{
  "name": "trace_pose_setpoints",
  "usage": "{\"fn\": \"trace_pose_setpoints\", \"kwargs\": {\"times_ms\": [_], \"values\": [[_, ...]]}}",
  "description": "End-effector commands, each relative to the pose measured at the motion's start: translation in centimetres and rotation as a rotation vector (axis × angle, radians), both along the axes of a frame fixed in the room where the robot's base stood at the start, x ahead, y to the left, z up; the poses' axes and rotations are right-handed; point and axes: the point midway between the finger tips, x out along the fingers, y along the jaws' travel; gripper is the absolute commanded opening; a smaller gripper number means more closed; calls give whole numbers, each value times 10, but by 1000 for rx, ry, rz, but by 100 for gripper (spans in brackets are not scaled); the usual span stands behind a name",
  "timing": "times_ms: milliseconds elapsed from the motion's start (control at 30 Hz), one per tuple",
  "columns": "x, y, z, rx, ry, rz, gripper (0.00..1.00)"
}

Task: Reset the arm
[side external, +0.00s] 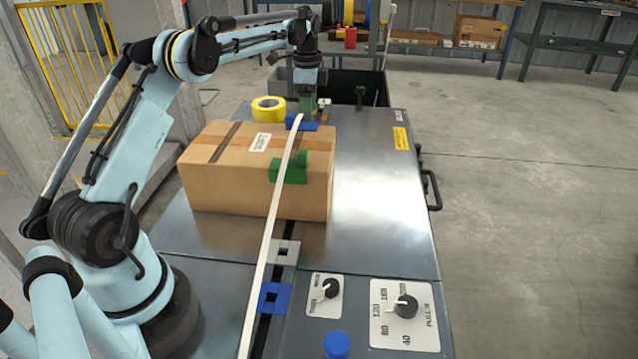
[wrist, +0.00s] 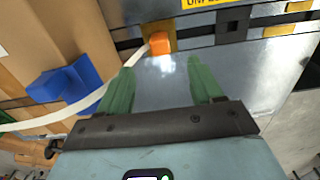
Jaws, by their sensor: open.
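My gripper (side external: 307,104) is over the far end of the metal workbench (side external: 385,200), beyond the cardboard box (side external: 225,180). In the wrist view its two green fingers (wrist: 160,68) are apart, with nothing between them. A long white strip (side external: 265,245) runs along the bench past the box; in the wrist view the strip (wrist: 95,100) curves to an orange piece (wrist: 160,43) just beyond the fingertips. I cannot tell whether the fingers touch the bench.
A blue block (side external: 300,126) is near my gripper, and a green block (side external: 289,168) is by the box. A yellow tape roll (side external: 268,108) lies behind the box. Dials (side external: 405,306) and a blue knob (side external: 336,344) are at the near end. The bench's right side is clear.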

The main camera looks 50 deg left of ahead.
Motion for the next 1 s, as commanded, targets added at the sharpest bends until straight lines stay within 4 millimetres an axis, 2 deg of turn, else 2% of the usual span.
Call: {"fn": "trace_pose_setpoints", "kwargs": {"times_ms": [33,267,567,1000], "values": [[0,0,8,0,0,0,66],[0,0,36,0,0,0,66],[0,0,-4,0,0,0,66],[0,0,-80,0,0,0,66]]}}
